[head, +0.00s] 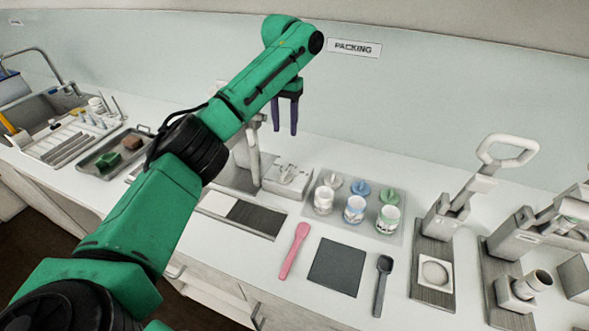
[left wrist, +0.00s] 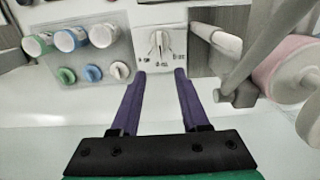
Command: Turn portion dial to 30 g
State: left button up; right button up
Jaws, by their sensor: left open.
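The portion dial (left wrist: 159,43) is a pale knob on a white panel (left wrist: 178,64), with small dark marks around it too blurred to read. Its pointer lies roughly up and down in the left wrist view. In the head view the dial unit (head: 288,174) stands behind the counter mat, with the knob on its top. My left gripper (head: 285,132) hangs above and behind it, with purple fingers pointing down. In the left wrist view the open fingers (left wrist: 160,72) are spread below the dial, with nothing between them. My right gripper is not in view.
A tray (head: 400,236) with several jars and coloured lids is right of the dial unit. A white pipe (left wrist: 216,38) and a pinkish cylinder (left wrist: 287,66) are right of the dial in the left wrist view. A grey mat (head: 337,267) lies in front.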

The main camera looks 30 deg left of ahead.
aim_at(286, 171)
pick_arm(q)
jog(key=f+p, duration=0.1)
jog(key=f, duration=0.4)
jog(key=f+p, duration=0.1)
jog(key=f, duration=0.3)
jog(key=f+p, duration=0.1)
jog(key=f, duration=0.4)
jog(key=shift+s+f, duration=0.35)
jog(key=shift+f, duration=0.2)
grip_shut()
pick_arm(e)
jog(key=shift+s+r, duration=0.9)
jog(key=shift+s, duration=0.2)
